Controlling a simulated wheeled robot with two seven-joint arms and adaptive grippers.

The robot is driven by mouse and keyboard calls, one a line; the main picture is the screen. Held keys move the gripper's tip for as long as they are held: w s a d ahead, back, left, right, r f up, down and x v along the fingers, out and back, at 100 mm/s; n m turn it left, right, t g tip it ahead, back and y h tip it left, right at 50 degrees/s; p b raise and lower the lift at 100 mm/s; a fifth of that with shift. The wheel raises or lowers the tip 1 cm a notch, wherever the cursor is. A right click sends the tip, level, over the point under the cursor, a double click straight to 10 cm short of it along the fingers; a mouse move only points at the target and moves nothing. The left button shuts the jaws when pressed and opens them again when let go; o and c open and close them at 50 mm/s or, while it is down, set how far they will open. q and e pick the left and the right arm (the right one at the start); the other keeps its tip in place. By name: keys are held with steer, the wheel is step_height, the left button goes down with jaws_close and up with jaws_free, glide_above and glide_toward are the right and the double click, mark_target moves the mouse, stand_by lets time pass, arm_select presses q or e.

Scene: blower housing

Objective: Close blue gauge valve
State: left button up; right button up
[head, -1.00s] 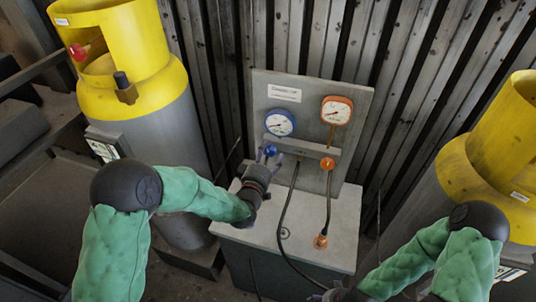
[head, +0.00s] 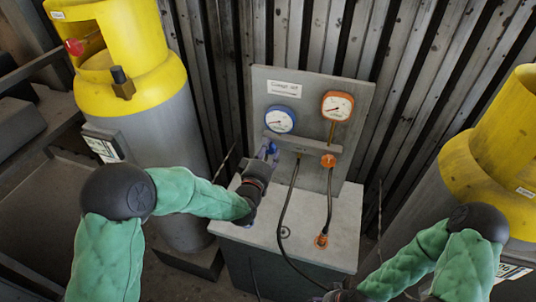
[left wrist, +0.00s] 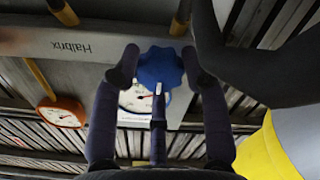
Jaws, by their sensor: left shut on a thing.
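The blue gauge valve (head: 271,147) is a small blue knob below the blue-rimmed gauge (head: 280,120) on the grey panel. In the left wrist view the lobed blue knob (left wrist: 160,67) sits between the two fingertips. My left gripper (head: 266,153) reaches the knob from the front, and it also shows in the left wrist view (left wrist: 164,70). Its fingers are closed on the sides of the knob. A white mark shows on the knob's stem side. My right gripper (head: 340,296) is at the bottom edge, mostly cut off, so its fingers cannot be made out.
An orange gauge (head: 337,106) and orange valve (head: 328,160) are to the right on the panel (head: 318,82). Black hoses hang over the grey cabinet top (head: 335,215). Yellow-topped cylinders stand at left (head: 135,85) and right (head: 500,140).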

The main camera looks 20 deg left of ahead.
arm_select(q)
steer(key=shift+a+r, duration=0.1)
steer(key=o, duration=1.1)
steer(key=shift+o, duration=0.2)
steer(key=shift+s, duration=0.1)
steer(key=s, duration=1.1)
steer(key=shift+s+a, duration=0.15)
steer(key=shift+s, duration=0.25)
